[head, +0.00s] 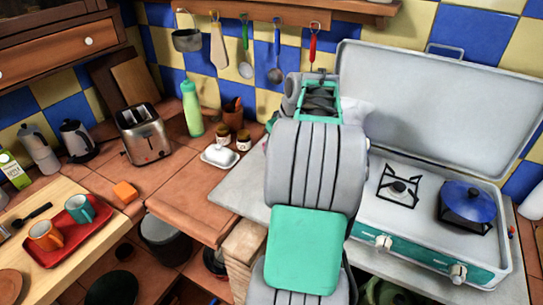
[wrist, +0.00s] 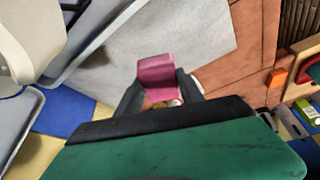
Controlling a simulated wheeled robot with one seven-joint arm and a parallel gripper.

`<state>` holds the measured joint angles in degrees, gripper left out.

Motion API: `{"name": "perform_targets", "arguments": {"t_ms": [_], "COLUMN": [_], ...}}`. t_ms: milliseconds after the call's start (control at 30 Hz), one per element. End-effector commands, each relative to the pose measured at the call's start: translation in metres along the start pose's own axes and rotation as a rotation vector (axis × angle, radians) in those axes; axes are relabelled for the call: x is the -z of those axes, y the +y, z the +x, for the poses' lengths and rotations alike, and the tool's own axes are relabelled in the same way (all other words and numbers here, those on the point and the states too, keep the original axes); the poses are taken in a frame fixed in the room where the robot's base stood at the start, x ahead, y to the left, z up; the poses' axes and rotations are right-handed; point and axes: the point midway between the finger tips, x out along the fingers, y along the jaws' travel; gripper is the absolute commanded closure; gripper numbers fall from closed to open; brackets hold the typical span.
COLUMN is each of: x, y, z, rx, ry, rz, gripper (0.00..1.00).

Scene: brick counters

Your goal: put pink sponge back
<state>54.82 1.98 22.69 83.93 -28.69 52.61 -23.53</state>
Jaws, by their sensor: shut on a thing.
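The pink sponge (wrist: 157,70) shows in the middle of the wrist view. My gripper (wrist: 158,84) is shut on it, with one dark finger on each side. Behind the sponge is the pale grey countertop (wrist: 200,35); I cannot tell how far the sponge is from it. In the head view my arm blocks the gripper and the sponge, above the grey countertop (head: 234,190) left of the stove.
The stove (head: 430,225) with a raised lid and a blue pot (head: 467,201) stands right of my arm.

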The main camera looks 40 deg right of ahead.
Motion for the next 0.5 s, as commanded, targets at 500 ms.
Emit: {"name": "perform_targets", "arguments": {"t_ms": [500], "x": [0.055], "y": [0.057], "z": [0.096], "rx": [0.004], "ry": [-0.004], "rz": [-0.001], "gripper": [0.93]}}
